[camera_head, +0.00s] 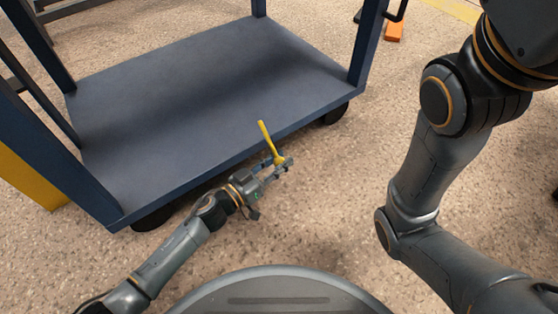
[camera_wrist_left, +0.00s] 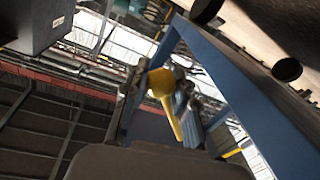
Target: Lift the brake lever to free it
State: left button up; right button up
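The yellow brake lever (camera_head: 266,139) stands up at the front edge of the blue cart (camera_head: 190,85), tilted a little to the left. My left gripper (camera_head: 284,164) is at the lever's lower part, just in front of the cart's deck. In the left wrist view the lever (camera_wrist_left: 161,84) shows between the two fingers (camera_wrist_left: 160,104), its rounded end toward the camera. The fingers stand apart, with a gap beside the lever; whether one touches it I cannot tell. The lever's base is hidden behind the gripper. My right arm shows at the right, but its gripper is out of view.
The cart's deck is empty, with dark blue posts at its corners and black wheels (camera_head: 335,114) below. An orange object (camera_head: 395,31) lies on the floor at the back right. The speckled floor (camera_head: 330,200) between my arms is clear.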

pick_arm(q)
grip_shut()
jog(key=shift+r, duration=0.1)
